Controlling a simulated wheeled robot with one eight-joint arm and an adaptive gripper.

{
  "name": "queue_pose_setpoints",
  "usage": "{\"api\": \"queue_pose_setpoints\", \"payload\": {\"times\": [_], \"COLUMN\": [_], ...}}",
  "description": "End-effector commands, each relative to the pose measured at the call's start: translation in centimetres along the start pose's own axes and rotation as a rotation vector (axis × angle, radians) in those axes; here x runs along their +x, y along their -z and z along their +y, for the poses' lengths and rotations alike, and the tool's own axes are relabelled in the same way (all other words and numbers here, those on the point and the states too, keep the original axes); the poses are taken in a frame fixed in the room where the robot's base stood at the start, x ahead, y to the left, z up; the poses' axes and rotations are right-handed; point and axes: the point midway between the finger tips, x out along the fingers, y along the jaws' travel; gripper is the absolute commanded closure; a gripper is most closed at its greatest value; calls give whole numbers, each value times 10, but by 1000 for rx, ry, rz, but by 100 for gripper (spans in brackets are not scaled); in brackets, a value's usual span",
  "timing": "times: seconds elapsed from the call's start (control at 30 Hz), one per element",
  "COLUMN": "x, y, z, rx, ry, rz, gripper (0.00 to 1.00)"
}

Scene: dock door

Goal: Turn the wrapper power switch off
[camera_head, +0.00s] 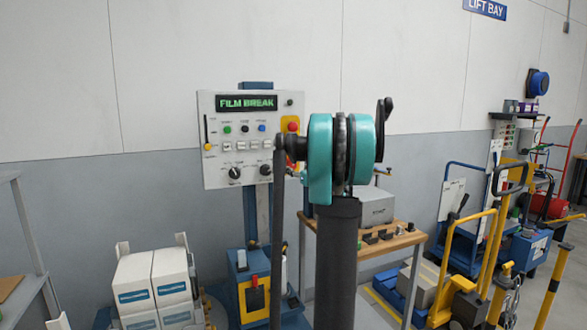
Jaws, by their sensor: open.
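The wrapper's control panel (214,112) is a pale upright box on a blue post, with a green "FILM BREAK" display (246,103). It carries a slotted lever with a yellow knob (208,147) at the left. Small coloured buttons (244,129), a row of white switches (240,146) and two black rotary knobs (235,173) fill the middle. A red button on yellow (292,126) sits at the right. The labels are too small to show which control is power. My teal-jointed arm stands in front of the panel's right edge. I cannot make out my gripper.
White cartons (152,284) stand at the lower left, beside a grey rack (28,232). A wooden bench (398,239) with a grey box (375,207) is behind my arm. A yellow pallet jack (452,265) and several carts crowd the right.

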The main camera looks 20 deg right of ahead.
Motion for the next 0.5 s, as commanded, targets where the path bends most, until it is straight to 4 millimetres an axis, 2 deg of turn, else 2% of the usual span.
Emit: {"api": "queue_pose_setpoints", "payload": {"times": [0.03, 0.2, 0.5], "x": [10, 36, 55], "y": [0, 0, 0], "z": [0, 0, 0], "rx": [0, 0, -1], "ry": [-1, -1, 0], "rz": [0, 0, 0], "gripper": [38, 38, 38]}}
